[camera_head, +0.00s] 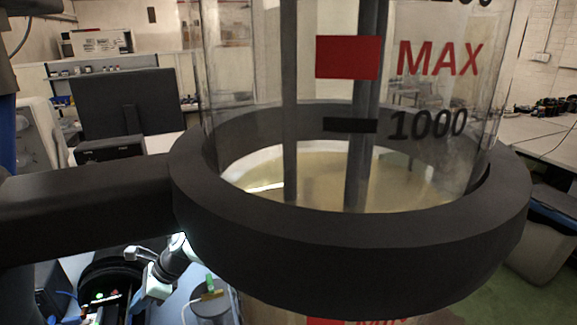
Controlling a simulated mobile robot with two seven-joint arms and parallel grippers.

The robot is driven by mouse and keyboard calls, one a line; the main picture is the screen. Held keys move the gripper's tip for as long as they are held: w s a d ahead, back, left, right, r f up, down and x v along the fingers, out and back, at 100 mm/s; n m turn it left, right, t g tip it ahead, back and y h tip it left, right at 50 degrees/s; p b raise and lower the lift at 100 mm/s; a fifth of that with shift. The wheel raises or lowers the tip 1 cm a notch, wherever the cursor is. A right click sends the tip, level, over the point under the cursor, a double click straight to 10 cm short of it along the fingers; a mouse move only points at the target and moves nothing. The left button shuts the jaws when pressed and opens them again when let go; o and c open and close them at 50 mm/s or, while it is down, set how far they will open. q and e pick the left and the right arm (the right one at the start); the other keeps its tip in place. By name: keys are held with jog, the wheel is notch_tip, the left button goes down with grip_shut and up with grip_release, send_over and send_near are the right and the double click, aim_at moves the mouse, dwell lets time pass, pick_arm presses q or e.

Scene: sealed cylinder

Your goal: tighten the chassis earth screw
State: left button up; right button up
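I cannot make out the chassis earth screw for certain. A small green and yellow piece (210,287) shows on top of a grey cylindrical part (211,305) at the bottom, left of centre. My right gripper (147,275), small, white and pale blue, shows at the lower left below the dark bracket. It is to the left of the grey part and apart from it. Its fingers are too small to tell whether they are open or hold anything. My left gripper is not in view.
A large clear cylinder (230,75) marked MAX and 1000 fills the middle, with pale liquid and dark rods inside. A thick black ring (350,250) and bracket (85,205) surround it and hide much below. A dark housing with green lights (105,298) is at lower left.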

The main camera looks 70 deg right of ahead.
jog(key=o, duration=0.5)
jog(key=shift+w+d, duration=0.1)
jog(key=shift+d, duration=0.1)
jog(key=shift+d+r, duration=0.1)
jog(key=shift+d, duration=0.4)
jog(key=shift+c, duration=1)
jog(key=shift+o, duration=0.4)
jog(key=shift+r, duration=0.1)
jog(key=o, duration=0.5)
jog(key=shift+c, duration=0.2)
jog(key=shift+w+a+f, duration=0.15)
jog(key=shift+w+f, duration=0.05)
jog(key=shift+w, duration=0.05)
jog(key=s+a+v, duration=0.1)
jog(key=a+v, duration=0.1)
jog(key=v, duration=1.2)
jog(key=shift+r+p, duration=0.3)
jog(key=shift+p, duration=0.1)
jog(key=shift+a, duration=0.15)
